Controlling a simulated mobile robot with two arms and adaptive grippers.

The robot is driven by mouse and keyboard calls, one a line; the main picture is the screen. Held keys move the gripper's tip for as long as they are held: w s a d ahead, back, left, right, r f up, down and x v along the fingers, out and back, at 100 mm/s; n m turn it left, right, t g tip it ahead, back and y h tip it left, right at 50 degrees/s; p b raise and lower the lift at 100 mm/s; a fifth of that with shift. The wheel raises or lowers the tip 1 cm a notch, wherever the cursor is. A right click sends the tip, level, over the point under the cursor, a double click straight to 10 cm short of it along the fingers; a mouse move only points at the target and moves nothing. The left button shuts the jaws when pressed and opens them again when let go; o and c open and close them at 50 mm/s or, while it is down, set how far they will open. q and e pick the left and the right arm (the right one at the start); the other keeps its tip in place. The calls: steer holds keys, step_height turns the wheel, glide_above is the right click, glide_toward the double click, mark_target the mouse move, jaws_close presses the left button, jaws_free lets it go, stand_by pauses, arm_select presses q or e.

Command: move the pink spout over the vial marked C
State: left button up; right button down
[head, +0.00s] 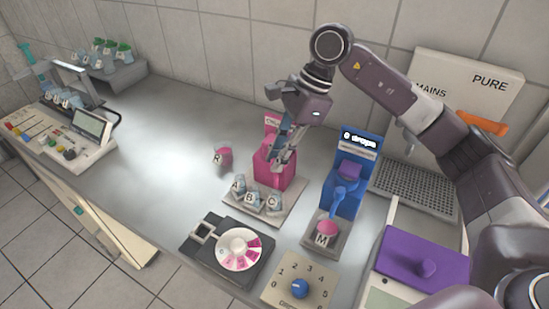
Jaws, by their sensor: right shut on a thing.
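Vials A (238,185), B (252,198) and C (274,203) stand in a row on a pale tray (258,215), C at the right end. Behind them is a pink dispenser (264,167) with a tall pink back. My right gripper (282,163) reaches down from above in front of the dispenser and is shut at its front, where the pink spout is. The fingers and wrist hide most of the spout, so I cannot tell exactly which vial it is over. My left gripper is not in view.
A blue dispenser (347,190) with a pink-topped vial M (327,231) stands close on the right. Vial R (223,158) is left of the tray. A dial wheel (238,249), a numbered knob panel (299,282) and a purple lid (420,258) lie in front. The counter's left middle is clear.

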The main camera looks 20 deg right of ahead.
stand_by(0.3)
steer(key=c, duration=2.1)
jaws_free()
steer(key=v, duration=1.2)
steer(key=shift+r, duration=0.1)
steer(key=shift+s, duration=0.1)
